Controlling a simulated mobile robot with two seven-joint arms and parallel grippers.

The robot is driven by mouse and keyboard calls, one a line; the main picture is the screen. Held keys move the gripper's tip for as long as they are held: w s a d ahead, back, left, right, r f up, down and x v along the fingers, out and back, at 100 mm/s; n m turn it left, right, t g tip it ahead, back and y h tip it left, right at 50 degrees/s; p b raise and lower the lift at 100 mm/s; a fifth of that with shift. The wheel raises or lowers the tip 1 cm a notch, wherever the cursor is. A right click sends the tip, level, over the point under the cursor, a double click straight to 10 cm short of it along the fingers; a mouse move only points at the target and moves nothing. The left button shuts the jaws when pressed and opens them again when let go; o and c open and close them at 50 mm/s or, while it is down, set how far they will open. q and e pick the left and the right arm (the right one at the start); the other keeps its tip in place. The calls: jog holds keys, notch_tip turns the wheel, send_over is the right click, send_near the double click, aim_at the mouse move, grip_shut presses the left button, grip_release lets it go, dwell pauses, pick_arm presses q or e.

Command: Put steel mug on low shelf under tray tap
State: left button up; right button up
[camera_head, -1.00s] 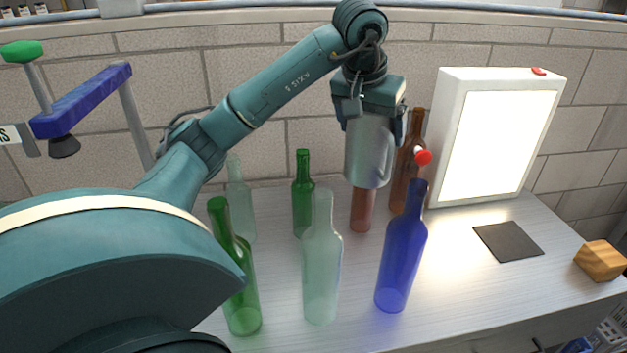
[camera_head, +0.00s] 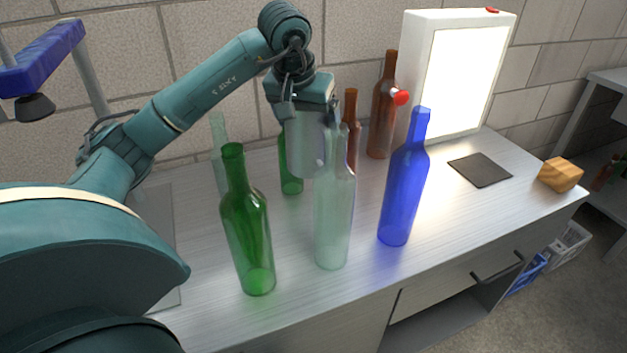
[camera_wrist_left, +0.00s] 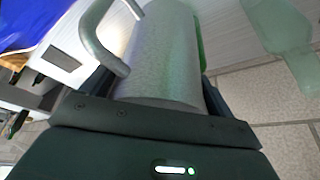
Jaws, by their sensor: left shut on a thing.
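The steel mug (camera_head: 303,148) is a grey metal cylinder. My left gripper (camera_head: 303,106) is shut on it and holds it upright from above, over the bench among the bottles. A clear bottle in front covers part of its right side. In the left wrist view the mug (camera_wrist_left: 165,60) lies between the fingers of my left gripper (camera_wrist_left: 160,95), with its curved handle (camera_wrist_left: 98,38) to the left. I cannot pick out the low shelf or the tray tap for sure. My right gripper is not in view.
A green bottle (camera_head: 250,235), a clear bottle (camera_head: 333,225) and a blue bottle (camera_head: 400,195) stand at the front. Brown bottles (camera_head: 383,115) and a lit panel (camera_head: 463,80) stand behind. A dark mat (camera_head: 480,170) and wooden block (camera_head: 560,174) lie right. An open compartment (camera_head: 445,318) shows below.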

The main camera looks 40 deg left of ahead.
pick_arm(q)
notch_tip(320, 180, down, 12)
jog(key=shift+f, duration=0.25)
jog(key=shift+f, duration=0.1)
jog(key=shift+f+b, duration=0.15)
jog(key=shift+b, duration=0.2)
jog(key=o, duration=1)
